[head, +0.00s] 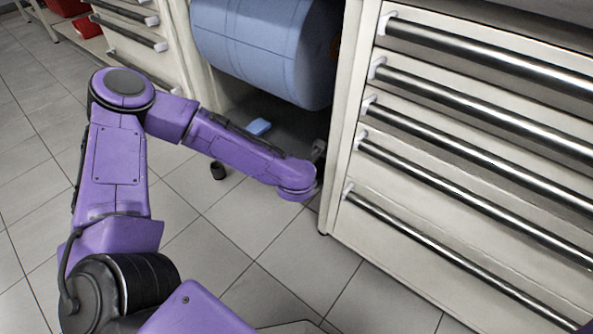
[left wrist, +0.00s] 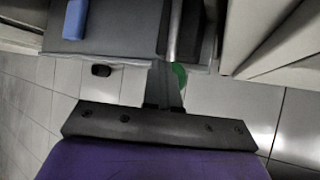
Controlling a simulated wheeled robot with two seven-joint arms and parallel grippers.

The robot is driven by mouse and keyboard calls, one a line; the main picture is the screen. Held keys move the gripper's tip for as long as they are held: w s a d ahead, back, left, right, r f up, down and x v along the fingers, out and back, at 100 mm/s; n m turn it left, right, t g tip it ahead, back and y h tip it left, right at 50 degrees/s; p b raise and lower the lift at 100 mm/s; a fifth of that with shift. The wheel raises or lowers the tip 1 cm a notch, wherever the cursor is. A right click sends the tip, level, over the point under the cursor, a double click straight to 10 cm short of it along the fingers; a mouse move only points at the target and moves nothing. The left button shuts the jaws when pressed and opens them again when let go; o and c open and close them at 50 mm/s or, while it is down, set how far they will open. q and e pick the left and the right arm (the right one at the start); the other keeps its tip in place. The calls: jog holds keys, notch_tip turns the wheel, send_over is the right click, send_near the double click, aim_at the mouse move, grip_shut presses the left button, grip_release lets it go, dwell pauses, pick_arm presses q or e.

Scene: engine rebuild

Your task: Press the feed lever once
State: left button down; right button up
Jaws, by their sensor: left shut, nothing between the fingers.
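A large blue roll (head: 265,45) hangs in the bay between the drawer cabinets. My left arm reaches toward the bay's lower right side, and my left gripper (head: 319,150) is small and partly hidden there in the head view. In the left wrist view my left gripper (left wrist: 166,85) is shut and empty, with its fingers pointing up the picture. A green piece (left wrist: 180,76) shows partly behind the fingers. I cannot tell whether it is the feed lever or whether the fingers touch it. No feed lever can be clearly made out. My right gripper is out of view.
A drawer cabinet (head: 353,222) with long metal handles stands close to the right of my left gripper. A small blue block (head: 258,127) lies on the dark shelf below the roll. A dark round foot (head: 217,171) shows below the shelf. The tiled floor in front is clear.

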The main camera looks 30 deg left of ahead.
pick_arm(q)
jog(key=shift+d+r+p, duration=0.15)
jog(key=shift+r+p, duration=0.4)
jog(key=shift+r, duration=0.05)
jog(key=shift+w+r+p, duration=0.1)
jog(key=shift+r+p, duration=0.25)
jog(key=shift+r, duration=0.05)
notch_tip(320, 180, up, 5)
jog(key=p, duration=0.5)
